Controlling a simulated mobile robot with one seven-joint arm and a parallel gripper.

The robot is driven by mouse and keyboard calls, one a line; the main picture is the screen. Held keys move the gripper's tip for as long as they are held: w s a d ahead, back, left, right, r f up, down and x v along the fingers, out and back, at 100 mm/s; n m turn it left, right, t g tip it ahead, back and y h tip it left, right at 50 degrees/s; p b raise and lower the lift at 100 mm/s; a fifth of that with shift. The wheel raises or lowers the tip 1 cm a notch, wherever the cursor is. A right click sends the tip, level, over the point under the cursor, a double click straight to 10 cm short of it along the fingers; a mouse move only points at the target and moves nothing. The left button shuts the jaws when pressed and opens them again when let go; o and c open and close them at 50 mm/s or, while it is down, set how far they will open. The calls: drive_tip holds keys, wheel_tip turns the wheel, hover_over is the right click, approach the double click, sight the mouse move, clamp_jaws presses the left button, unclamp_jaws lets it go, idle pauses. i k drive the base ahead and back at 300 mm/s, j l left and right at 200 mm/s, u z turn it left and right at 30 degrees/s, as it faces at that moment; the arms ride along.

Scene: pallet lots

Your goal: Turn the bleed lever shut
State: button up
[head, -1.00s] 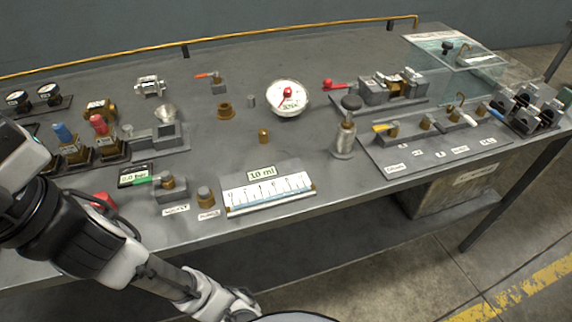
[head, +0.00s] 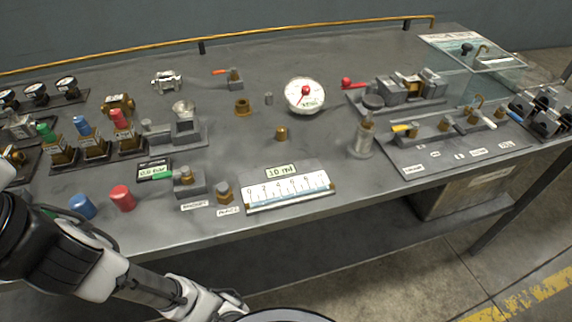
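Several small levers show on the bench, and I cannot tell from the labels which is the bleed lever. A green lever (head: 163,175) sticks out left from a grey valve block (head: 190,187) at the front. An orange-red lever (head: 221,72) sits on a small block at the back. A red-knobbed lever (head: 347,83) is right of the dial gauge (head: 305,95). A yellow lever (head: 401,128), a white lever (head: 488,122) and a blue lever (head: 515,117) are on the right-hand plate.
A blue cap (head: 82,205) and a red cap (head: 122,198) stand near the front left edge. A scale plate (head: 288,190) lies at front centre, with a metal pump (head: 362,138) to its right. Colour-topped valves (head: 92,140) crowd the left. Bare bench top surrounds a small brass fitting (head: 282,133).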

sight(477, 112)
drive_tip(key=i+j+z, duration=0.15)
drive_tip(key=z, duration=1.15)
